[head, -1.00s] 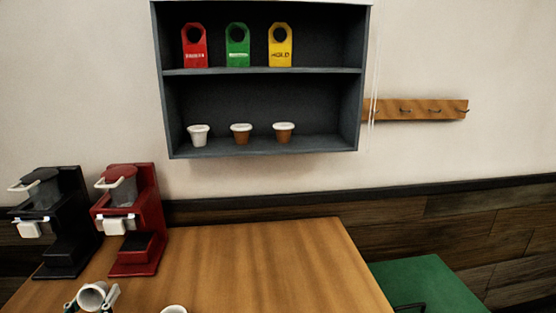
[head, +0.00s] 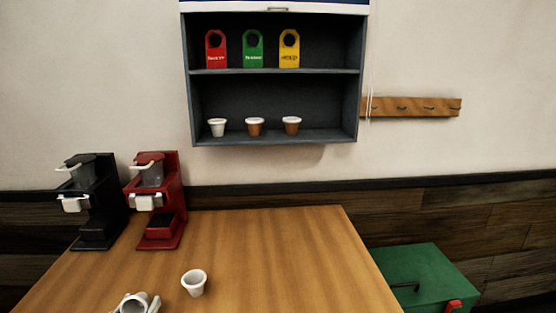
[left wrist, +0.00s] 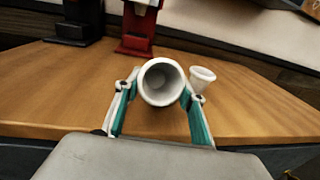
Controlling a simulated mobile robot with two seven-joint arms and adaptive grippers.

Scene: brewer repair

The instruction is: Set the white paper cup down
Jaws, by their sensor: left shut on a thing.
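A white paper cup (left wrist: 160,84) is between the two fingers of my left gripper (left wrist: 158,97), its round mouth facing the left wrist camera. The gripper is shut on it. In the head view the held cup (head: 128,305) and my left gripper (head: 139,304) show at the bottom edge, partly cut off. I cannot tell whether the held cup touches the table. A second white cup (head: 195,283) stands upright on the wooden table (head: 270,255), to the right of the gripper; it also shows in the left wrist view (left wrist: 203,75). My right gripper is out of view.
A black brewer (head: 96,215) and a red brewer (head: 162,215) stand at the table's back left. A wall shelf (head: 275,75) holds three tags and three small cups. A green box (head: 425,275) is right of the table. The table's middle and right are clear.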

